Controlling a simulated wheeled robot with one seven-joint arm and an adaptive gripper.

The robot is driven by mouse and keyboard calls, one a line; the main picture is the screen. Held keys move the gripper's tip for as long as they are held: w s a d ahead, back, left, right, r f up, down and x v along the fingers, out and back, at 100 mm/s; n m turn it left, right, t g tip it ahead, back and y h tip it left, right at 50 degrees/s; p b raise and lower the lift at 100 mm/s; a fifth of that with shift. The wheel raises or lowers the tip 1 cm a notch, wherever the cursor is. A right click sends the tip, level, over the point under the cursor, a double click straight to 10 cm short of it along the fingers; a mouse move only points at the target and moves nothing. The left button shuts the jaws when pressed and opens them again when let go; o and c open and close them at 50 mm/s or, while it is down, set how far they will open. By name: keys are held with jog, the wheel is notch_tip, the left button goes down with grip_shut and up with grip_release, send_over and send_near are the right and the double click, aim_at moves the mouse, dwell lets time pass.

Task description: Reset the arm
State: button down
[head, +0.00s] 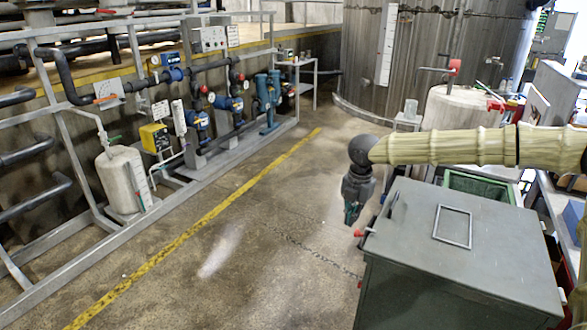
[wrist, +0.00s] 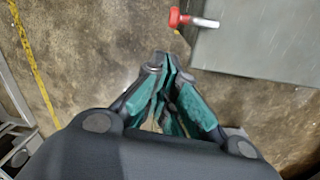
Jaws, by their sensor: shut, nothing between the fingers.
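My arm (head: 450,147) reaches in from the right over the grey-green metal box, and its end hangs down past the box's left side. My gripper (head: 351,215) points down beside the box, above the concrete floor. In the wrist view its green-padded fingers (wrist: 168,75) are together, with nothing between them. The box (head: 470,245) has a closed lid with a rectangular handle (head: 453,226). A red-tipped lever (head: 363,232) sticks out from its left side, close to the gripper. The red knob also shows in the wrist view (wrist: 175,17), apart from the fingers.
A green crate (head: 478,186) stands behind the box. A white tank (head: 457,108) and a large metal vat (head: 420,60) are at the back. A pipe rack with pumps (head: 200,120) lines the left. The floor around the yellow line (head: 190,232) is clear.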

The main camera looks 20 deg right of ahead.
jog(key=s+a+f+n+t+h, duration=0.1)
jog(key=s+a+f+n, duration=0.35)
jog(key=f+n, duration=0.4)
jog(key=s+a+f+n+t+h+b, duration=0.1)
jog(key=s+a+f+n, duration=0.35)
jog(key=f+n, duration=0.45)
jog(key=s+a+f+n+t+h, duration=0.1)
jog(key=s+a+f+n, duration=0.3)
jog(key=f+n, duration=0.5)
jog(key=s+f+n+g+y, duration=0.1)
jog(key=s+f+n, duration=0.2)
jog(key=s+n, duration=0.3)
jog(key=s+a+f+n+g+y, duration=0.1)
jog(key=s+f+n, duration=0.2)
jog(key=s+n, duration=0.4)
jog(key=s+f+n+g, duration=0.1)
jog(key=s+f+n, duration=0.2)
jog(key=s+n, duration=0.4)
jog(key=s, duration=0.9)
jog(key=shift+a+g+y+b, duration=0.4)
